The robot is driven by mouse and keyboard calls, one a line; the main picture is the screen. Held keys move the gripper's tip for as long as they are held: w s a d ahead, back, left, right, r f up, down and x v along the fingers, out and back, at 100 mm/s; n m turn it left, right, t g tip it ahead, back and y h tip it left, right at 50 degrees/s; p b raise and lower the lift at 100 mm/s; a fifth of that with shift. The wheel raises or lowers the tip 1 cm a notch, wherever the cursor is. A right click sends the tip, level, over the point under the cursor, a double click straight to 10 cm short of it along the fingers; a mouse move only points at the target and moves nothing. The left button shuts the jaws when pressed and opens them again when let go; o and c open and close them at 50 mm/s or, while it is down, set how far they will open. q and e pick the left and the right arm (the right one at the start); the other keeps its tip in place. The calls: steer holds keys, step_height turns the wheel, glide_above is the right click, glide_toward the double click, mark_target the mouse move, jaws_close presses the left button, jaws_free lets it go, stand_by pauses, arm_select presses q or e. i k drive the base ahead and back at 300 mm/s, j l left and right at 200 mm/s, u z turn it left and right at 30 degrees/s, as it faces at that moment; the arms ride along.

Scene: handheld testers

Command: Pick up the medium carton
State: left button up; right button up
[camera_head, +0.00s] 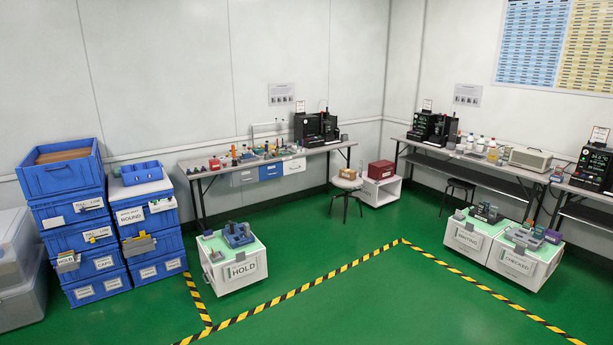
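Nothing in view can be clearly told as the medium carton. Brown, cardboard-like pieces (64,155) show inside the open blue crate (62,181) on top of the left stack; their size and shape are hard to tell. A dark red box (380,169) sits on a low white stand (381,192) between the two benches. Neither of my grippers is in view.
Stacked blue crates (151,244) stand at the left. A white HOLD box (240,269) and white WAITING (468,237) and CHECKED (517,262) boxes stand on the green floor. Benches (273,158) line the walls. The floor inside the striped tape is clear.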

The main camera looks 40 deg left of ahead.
mark_target(350, 174)
steer(key=u, duration=1.15)
steer(key=i+z, duration=0.4)
steer(key=i, duration=1.15)
steer(key=i+l, duration=0.1)
steer(key=i, duration=3.2)
steer(key=i+u, duration=0.3)
steer(key=i, duration=0.15)
steer(key=i+l+u, duration=0.25)
steer(key=i, duration=0.15)
steer(key=i+l+u, duration=0.3)
steer(key=i, duration=0.15)
steer(key=i+l+u, duration=0.25)
steer(key=u, duration=0.2)
steer(key=i+l+u, duration=0.35)
steer(key=u, duration=0.15)
steer(key=i+l+u, duration=0.2)
steer(key=l+u, duration=0.25)
steer(key=i+l+u, duration=0.1)
steer(key=l+u, duration=0.35)
steer(key=l, duration=0.05)
